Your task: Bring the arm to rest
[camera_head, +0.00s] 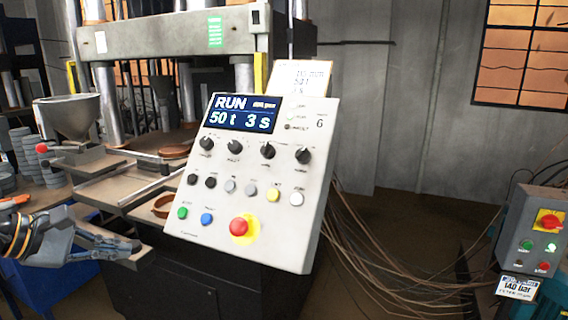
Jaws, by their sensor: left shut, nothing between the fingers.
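My left gripper (128,245) comes in from the left edge, low in the head view. It is shut with nothing between its fingers. Its tips are beside a metal ledge (135,258), left of the control panel (252,180); I cannot tell whether they touch the ledge. My right gripper is not in view.
The panel display (238,113) reads RUN, 50 t, 3 s, above knobs, buttons and a red stop button (239,227). A hopper (72,115) and stacked grey discs (30,155) stand left. Cables (375,255) run along the floor to a power unit (533,240).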

